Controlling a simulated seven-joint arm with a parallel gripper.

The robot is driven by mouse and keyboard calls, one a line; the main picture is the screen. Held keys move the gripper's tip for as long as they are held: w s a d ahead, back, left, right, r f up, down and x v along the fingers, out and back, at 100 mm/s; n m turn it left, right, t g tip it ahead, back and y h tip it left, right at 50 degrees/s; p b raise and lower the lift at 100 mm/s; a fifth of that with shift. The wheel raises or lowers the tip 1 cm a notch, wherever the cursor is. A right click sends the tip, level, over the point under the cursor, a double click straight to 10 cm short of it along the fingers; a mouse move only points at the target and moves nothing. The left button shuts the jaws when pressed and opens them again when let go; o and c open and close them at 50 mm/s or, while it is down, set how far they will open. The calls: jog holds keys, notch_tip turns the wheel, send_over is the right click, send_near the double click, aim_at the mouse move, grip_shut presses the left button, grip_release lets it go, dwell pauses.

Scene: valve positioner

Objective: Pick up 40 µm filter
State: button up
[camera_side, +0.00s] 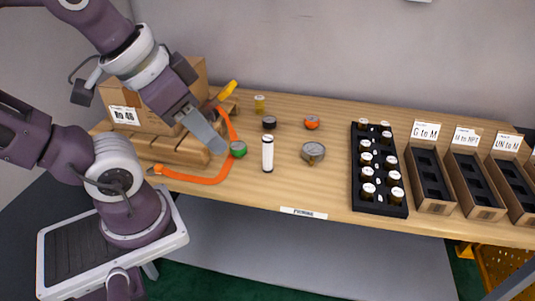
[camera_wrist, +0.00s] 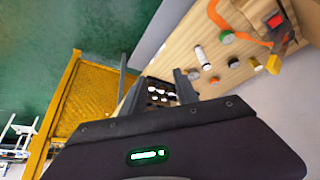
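A white upright cylinder with dark ends (camera_side: 267,153) stands near the front edge of the wooden table and looks like a filter; no label on it can be read. It also shows in the wrist view (camera_wrist: 201,56), right of my fingers. My gripper (camera_side: 214,146) is in the air to the left of the cylinder, apart from it, above the orange strap. In the wrist view my gripper's two fingers (camera_wrist: 154,80) are spread with nothing held between them.
A green-topped part (camera_side: 238,149), a gauge (camera_side: 313,152), a black knob (camera_side: 269,122), an orange knob (camera_side: 312,122) and a yellow-topped part (camera_side: 260,103) stand around the cylinder. A black tray of vials (camera_side: 379,206) and labelled bins (camera_side: 436,206) are right. Boxes (camera_side: 151,110) are left.

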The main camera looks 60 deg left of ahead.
jog(key=o, duration=0.4)
jog(key=shift+c, duration=0.2)
